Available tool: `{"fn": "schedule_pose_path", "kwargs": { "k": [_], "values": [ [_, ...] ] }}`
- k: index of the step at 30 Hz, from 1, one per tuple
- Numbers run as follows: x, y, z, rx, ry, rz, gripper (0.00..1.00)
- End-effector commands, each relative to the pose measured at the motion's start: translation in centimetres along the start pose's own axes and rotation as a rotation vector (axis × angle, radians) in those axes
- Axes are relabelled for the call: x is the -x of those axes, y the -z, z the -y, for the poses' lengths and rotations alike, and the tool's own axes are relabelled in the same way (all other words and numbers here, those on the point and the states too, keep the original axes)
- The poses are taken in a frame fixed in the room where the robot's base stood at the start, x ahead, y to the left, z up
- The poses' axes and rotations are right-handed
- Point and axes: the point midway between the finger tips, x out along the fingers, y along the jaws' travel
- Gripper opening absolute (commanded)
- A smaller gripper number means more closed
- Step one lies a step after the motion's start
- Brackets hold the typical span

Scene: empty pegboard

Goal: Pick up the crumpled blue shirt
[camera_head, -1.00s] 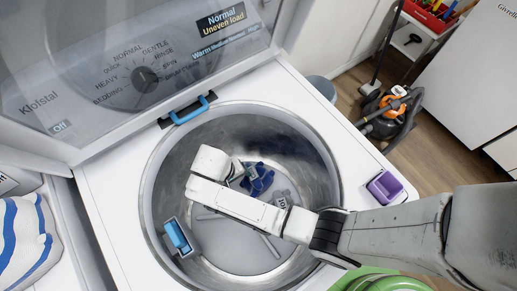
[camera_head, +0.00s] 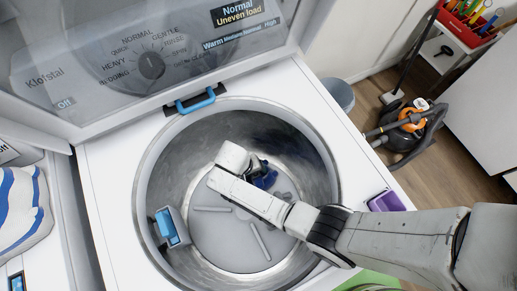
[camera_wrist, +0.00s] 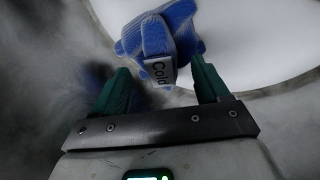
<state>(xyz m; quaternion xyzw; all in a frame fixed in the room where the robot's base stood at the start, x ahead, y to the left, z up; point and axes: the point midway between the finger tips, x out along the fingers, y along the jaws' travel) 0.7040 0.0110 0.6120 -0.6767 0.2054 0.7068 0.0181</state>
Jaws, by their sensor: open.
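The crumpled blue shirt (camera_head: 266,180) lies at the bottom of the washer drum (camera_head: 160,150), partly hidden behind my arm in the head view. In the wrist view the shirt (camera_wrist: 160,38) is just beyond my fingertips, roughly centred between them, with a grey tag reading "Cold" on its near side. My gripper (camera_wrist: 160,82) is open, with its two green fingers spread. The fingers appear empty, and I cannot tell whether they touch the shirt. In the head view the fingers are mostly hidden by my wrist.
The drum's metal wall surrounds my arm, and the raised lid (camera_head: 150,60) stands behind it. A blue and grey dispenser (camera_head: 172,228) is on the drum's left wall. A purple box (camera_head: 386,202) sits on the washer's right edge. A vacuum cleaner (camera_head: 408,125) stands on the floor.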

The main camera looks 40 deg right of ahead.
Motion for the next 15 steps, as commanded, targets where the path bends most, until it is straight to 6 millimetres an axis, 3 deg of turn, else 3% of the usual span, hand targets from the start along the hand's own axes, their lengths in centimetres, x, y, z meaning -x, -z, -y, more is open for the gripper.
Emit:
{"fn": "schedule_pose_path", "kwargs": {
  "k": [7, 15],
  "values": [
    [-3.4, 0.0, 0.1, 0.000, -0.002, 0.002, 0.75],
    [-4.2, 0.0, 0.1, 0.000, 0.000, -0.001, 0.75]
  ]
}}
